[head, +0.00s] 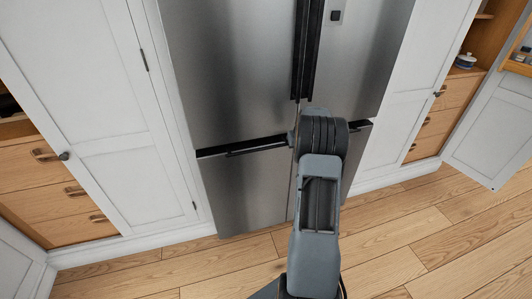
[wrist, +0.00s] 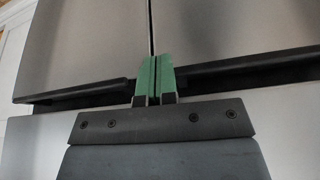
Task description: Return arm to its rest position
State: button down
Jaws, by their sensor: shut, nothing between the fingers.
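My arm (head: 318,222) rises from the bottom of the head view, in front of a steel fridge (head: 232,75). Its far end hides part of the fridge, and my gripper's fingers are hidden behind it there. In the wrist view, my gripper (wrist: 155,75) shows two green fingers side by side, shut with nothing between them. They point up toward the seam between the fridge doors (wrist: 205,35), just above the dark horizontal gap. I cannot tell whether they touch the fridge.
White cabinet doors (head: 100,110) flank the fridge. Wooden drawers (head: 50,190) stand at the left, and more drawers (head: 435,120) at the right. An open white door (head: 495,135) stands at the far right. The wooden floor (head: 420,235) in front is clear.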

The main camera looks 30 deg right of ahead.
jog(key=d+v, duration=0.1)
jog(key=v, duration=0.8)
jog(key=shift+w+a+r, duration=0.15)
jog(key=shift+a+r, duration=0.2)
jog(key=s+a+f+m+g+y+p, duration=0.1)
jog(key=s+a+f+m+g, duration=0.1)
jog(key=s+a, duration=0.35)
jog(key=s+a+r+n+p, duration=0.2)
jog(key=s+a+r, duration=0.2)
jog(key=a, duration=0.6)
jog(key=s+a+r+n+t+p, duration=0.1)
jog(key=s+a+r, duration=0.4)
jog(key=a, duration=0.5)
jog(key=s+a+r+n+p, duration=0.3)
jog(key=s+a+r+p, duration=0.2)
jog(key=a, duration=0.5)
jog(key=shift+s+a+r+y, duration=0.25)
jog(key=shift+r+y, duration=0.15)
jog(key=shift+r, duration=0.15)
